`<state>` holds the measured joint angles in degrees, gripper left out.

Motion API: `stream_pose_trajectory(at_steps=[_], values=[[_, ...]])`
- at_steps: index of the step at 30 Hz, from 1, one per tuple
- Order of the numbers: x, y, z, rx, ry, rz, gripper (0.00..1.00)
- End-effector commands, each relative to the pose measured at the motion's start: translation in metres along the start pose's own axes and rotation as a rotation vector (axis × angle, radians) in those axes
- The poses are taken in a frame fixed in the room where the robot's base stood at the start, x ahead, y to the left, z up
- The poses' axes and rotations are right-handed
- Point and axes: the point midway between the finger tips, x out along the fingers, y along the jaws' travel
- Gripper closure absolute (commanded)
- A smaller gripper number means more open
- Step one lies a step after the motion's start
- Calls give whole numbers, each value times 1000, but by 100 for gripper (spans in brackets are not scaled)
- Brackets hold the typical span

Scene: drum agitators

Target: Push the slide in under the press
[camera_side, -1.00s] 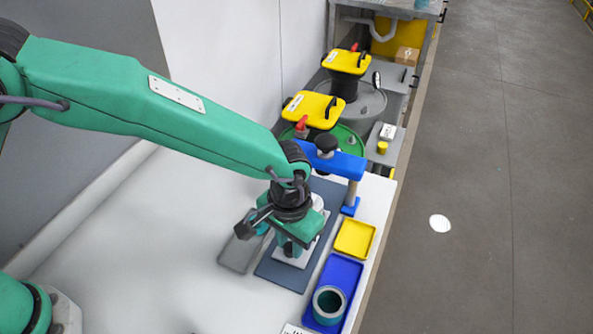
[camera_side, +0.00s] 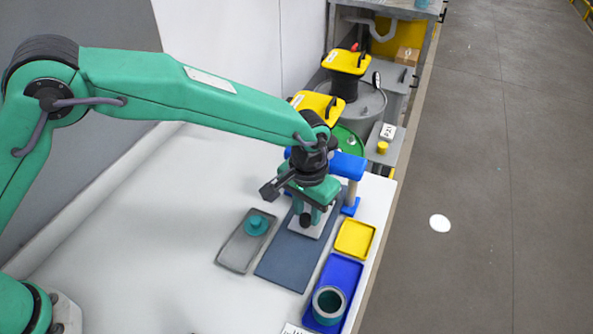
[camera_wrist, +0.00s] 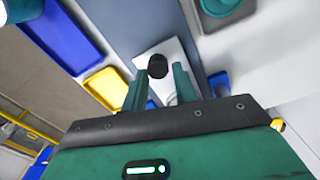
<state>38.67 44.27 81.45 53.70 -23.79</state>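The slide (camera_side: 298,227) is a pale plate lying on a dark blue-grey base (camera_side: 290,262), its far end close to the blue press frame (camera_side: 350,166). My arm hides much of the press and part of the slide. My gripper (camera_side: 311,217) is low over the slide with its fingers pointing down. In the wrist view, the two green fingers (camera_wrist: 159,72) stand apart, with a black round knob (camera_wrist: 157,66) near their tips and a gap visible beside it. The pale slide (camera_wrist: 180,62) lies beneath. Whether the fingers touch the knob or slide is unclear.
A grey tray (camera_side: 233,258) with a teal knobbed part (camera_side: 257,224) is left of the base. A yellow tray (camera_side: 354,239) and a blue tray (camera_side: 349,272) holding a teal ring (camera_side: 328,302) are right. Drums with yellow tops (camera_side: 346,61) stand behind. The white tabletop is clear at left.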

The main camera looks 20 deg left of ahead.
Motion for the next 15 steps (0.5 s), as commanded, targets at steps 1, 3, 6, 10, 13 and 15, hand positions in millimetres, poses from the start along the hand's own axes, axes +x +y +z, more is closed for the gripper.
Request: stream_pose_trajectory(at_steps=[1,3,6,10,13,15], values=[[0,-1,-1,-2,0,0,62],[0,-1,0,-1,-2,-1,55],[0,0,1,0,-4,-2,55],[0,0,2,1,-6,-3,55],[-1,0,2,1,-7,-3,55],[-4,0,2,1,-7,-3,55]])
